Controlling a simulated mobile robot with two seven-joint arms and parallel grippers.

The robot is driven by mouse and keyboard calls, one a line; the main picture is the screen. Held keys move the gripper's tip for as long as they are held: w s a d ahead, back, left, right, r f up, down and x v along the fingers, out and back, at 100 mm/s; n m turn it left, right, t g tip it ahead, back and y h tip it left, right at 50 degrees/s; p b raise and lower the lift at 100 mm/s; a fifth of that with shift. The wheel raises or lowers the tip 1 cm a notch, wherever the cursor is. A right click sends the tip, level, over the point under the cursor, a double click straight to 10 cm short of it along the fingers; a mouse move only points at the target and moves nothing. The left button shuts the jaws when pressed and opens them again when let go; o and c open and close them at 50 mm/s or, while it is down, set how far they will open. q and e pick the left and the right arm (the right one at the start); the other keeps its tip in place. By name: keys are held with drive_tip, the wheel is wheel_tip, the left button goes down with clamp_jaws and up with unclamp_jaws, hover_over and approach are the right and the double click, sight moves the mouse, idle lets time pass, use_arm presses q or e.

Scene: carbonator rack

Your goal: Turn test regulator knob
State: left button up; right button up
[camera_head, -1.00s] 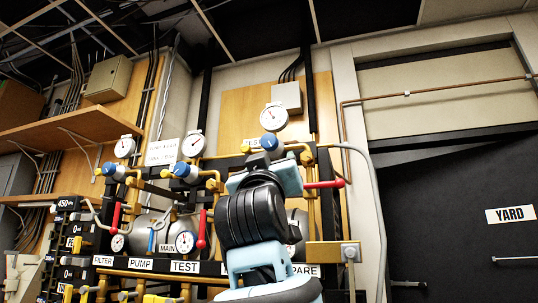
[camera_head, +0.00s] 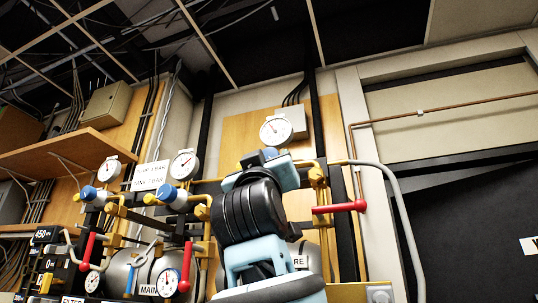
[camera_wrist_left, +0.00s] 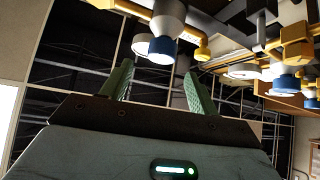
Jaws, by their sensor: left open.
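A blue regulator knob (camera_head: 270,153) at the right of the rack shows only as a small patch behind my arm in the head view. A round gauge (camera_head: 276,130) sits above it. My left arm rises from the bottom middle and hides most of this regulator; its fingertips are not visible there. In the left wrist view my left gripper (camera_wrist_left: 157,88) has its two green fingers wide apart with nothing between them. A blue-rimmed regulator knob (camera_wrist_left: 160,48) is beyond the fingertips near the top, apart from them. My right gripper is not in view.
Two more blue-knobbed regulators (camera_head: 88,193) (camera_head: 166,193) stand left of my arm. A red-handled valve lever (camera_head: 340,207) sticks out right of my wrist, and a grey hose (camera_head: 396,195) hangs beyond it. A wooden shelf (camera_head: 60,157) is at the left.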

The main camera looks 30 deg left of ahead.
sight(269, 156)
use_arm(q)
drive_tip(key=x, duration=0.4)
drive_tip(key=shift+w+a+r+p, duration=0.15)
drive_tip(key=shift+a+r+p, duration=0.05)
drive_tip(key=shift+a+p, duration=0.1)
drive_tip(key=shift+w+a+r, duration=0.1)
drive_tip(key=shift+w+r, duration=0.4)
drive_tip(key=shift+w+a+r, duration=0.2)
drive_tip(key=shift+w, duration=0.2)
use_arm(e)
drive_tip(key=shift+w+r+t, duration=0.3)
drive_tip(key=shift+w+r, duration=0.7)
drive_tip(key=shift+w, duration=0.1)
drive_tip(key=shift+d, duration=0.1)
use_arm(q)
drive_tip(key=c, duration=1)
